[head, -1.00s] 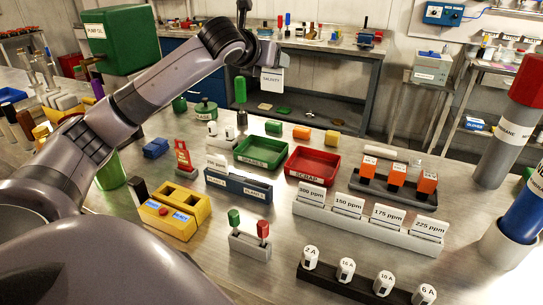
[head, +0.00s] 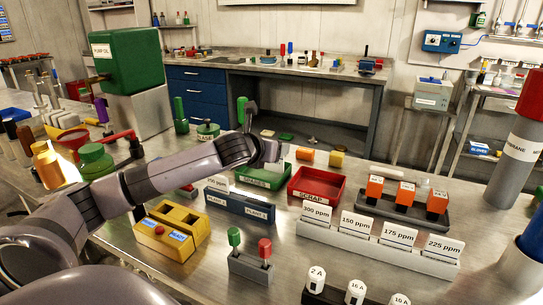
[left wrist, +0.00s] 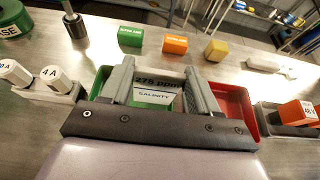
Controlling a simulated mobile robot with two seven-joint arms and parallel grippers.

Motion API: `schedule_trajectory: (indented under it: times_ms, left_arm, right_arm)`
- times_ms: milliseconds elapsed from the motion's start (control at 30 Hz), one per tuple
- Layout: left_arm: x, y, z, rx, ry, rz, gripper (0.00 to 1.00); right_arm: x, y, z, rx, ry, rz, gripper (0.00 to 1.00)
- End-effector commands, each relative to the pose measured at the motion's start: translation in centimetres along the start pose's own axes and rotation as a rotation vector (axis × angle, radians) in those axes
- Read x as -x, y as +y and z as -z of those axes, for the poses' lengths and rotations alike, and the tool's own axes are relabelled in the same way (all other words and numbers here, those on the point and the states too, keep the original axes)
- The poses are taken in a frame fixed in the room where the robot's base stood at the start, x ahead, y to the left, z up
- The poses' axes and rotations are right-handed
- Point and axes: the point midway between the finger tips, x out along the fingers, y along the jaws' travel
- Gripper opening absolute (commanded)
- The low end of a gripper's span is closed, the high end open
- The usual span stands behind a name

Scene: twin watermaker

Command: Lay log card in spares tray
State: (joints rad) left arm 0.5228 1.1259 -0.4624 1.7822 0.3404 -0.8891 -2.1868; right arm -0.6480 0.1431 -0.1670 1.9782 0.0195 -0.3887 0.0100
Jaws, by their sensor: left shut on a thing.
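The log card (left wrist: 155,95) is a white card marked 275 ppm and SALINITY in the left wrist view. My left gripper (left wrist: 160,75) is shut on it, with a finger on either side. The green spares tray (left wrist: 103,77) lies below the card, largely hidden by my gripper. In the head view my left gripper (head: 268,152) is over the back of the spares tray (head: 262,182). The card is hard to make out there, and I cannot tell how high it is above the tray floor. My right gripper is not in view.
The red scrap tray (head: 318,183) stands just right of the spares tray. In front are a blue card holder (head: 240,204) and a grey rack of ppm cards (head: 375,244). Green, orange (head: 305,155) and yellow (head: 336,159) blocks stand behind the trays.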

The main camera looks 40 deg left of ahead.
Motion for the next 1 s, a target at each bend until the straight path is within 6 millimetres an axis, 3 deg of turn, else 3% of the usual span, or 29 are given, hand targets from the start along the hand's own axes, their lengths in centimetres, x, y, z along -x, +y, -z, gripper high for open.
schedule_trajectory:
  times_ms: [100, 467, 500, 567, 1000]
  left_arm:
    - [-0.7, 0.01, 1.77, 0.0, 0.003, 0.0, 0.32]
    - [-0.79, 0.02, 1.93, 0.0, 0.001, -0.001, 0.32]
    - [-0.81, 0.02, 1.97, 0.0, 0.001, -0.001, 0.67]
    - [-0.8, 0.01, 1.96, 0.0, 0.001, -0.001, 0.86]
    - [-0.18, 0.04, 1.64, -0.001, 0.0, 0.0, 0.86]
  right_arm:
    - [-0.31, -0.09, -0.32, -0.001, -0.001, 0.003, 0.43]
    - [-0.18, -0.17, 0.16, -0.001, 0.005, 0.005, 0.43]
    - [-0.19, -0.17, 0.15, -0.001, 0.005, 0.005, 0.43]
    - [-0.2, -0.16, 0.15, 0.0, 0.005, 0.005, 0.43]
    - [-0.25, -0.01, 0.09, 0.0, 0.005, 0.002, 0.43]
